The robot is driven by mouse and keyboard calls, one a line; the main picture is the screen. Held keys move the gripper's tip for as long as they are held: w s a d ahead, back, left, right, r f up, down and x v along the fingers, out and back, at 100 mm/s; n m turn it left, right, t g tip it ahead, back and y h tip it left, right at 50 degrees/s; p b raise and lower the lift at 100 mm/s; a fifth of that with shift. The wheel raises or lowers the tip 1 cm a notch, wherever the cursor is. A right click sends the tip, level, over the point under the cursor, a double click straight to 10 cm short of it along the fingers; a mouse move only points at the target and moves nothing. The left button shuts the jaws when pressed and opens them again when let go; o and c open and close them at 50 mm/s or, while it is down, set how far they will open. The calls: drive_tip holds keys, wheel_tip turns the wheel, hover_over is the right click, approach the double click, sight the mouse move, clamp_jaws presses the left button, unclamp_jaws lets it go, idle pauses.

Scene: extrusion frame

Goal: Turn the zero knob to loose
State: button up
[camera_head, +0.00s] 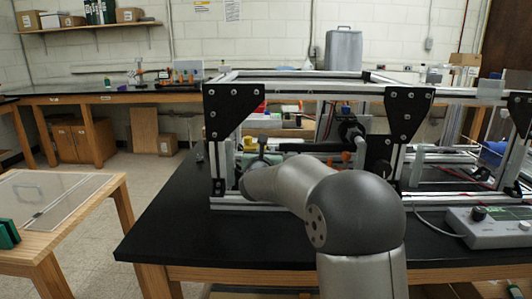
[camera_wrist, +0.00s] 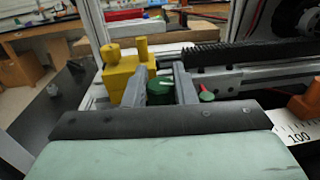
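A round green knob (camera_wrist: 160,91) with a white mark on top shows in the wrist view, between the two fingers of my gripper (camera_wrist: 162,80). One finger is on each side of the knob; I cannot tell whether they touch it. A smaller green knob with a red base (camera_wrist: 206,96) sits just right of the right finger. No label shows which is the zero knob. In the head view my arm reaches into the extrusion frame (camera_head: 300,78), and my fingers and the knobs cannot be made out there.
A yellow block (camera_wrist: 121,75) with upright pegs stands just left of the fingers. A black toothed rack (camera_wrist: 245,52) runs behind. An orange part (camera_wrist: 305,106) and a scale marked 100 (camera_wrist: 296,134) are at right. A grey control box (camera_head: 490,227) sits on the black bench (camera_head: 170,240).

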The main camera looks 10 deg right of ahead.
drive_tip(key=shift+f+b, duration=0.2)
drive_tip(key=shift+b, duration=0.65)
drive_tip(key=shift+f+y+b, duration=0.15)
drive_tip(key=shift+y+b, duration=0.15)
drive_tip(key=shift+b, duration=0.25)
drive_tip(key=y+b, duration=0.1)
drive_tip(key=b, duration=0.2)
drive_tip(key=n+b, duration=0.1)
drive_tip(key=b, duration=0.2)
drive_tip(key=shift+f+n+t+y, duration=0.3)
drive_tip(key=shift+y, duration=0.1)
drive_tip(key=n+y+b, duration=0.2)
drive_tip(key=y+b, duration=0.1)
drive_tip(key=b, duration=0.7)
drive_tip(key=shift+d+f+b, duration=0.1)
drive_tip(key=shift+d+b, duration=0.1)
drive_tip(key=shift+b, duration=0.1)
drive_tip(key=y+b, duration=0.1)
drive_tip(key=b, duration=0.1)
drive_tip(key=n+y+b, duration=0.1)
drive_tip(key=y+b, duration=0.1)
drive_tip(key=shift+a+r+n, duration=0.15)
drive_tip(key=shift+r+n, duration=0.15)
drive_tip(key=shift+r, duration=0.05)
drive_tip(key=shift+a+r+n+g+y+b, duration=0.1)
drive_tip(key=shift+r+n+g+y+b, duration=0.15)
drive_tip(key=shift+n+y+b, duration=0.45)
drive_tip(key=shift+r+n+g+y+b, duration=0.2)
drive_tip(key=shift+n+y, duration=0.3)
drive_tip(key=shift+y, duration=0.7)
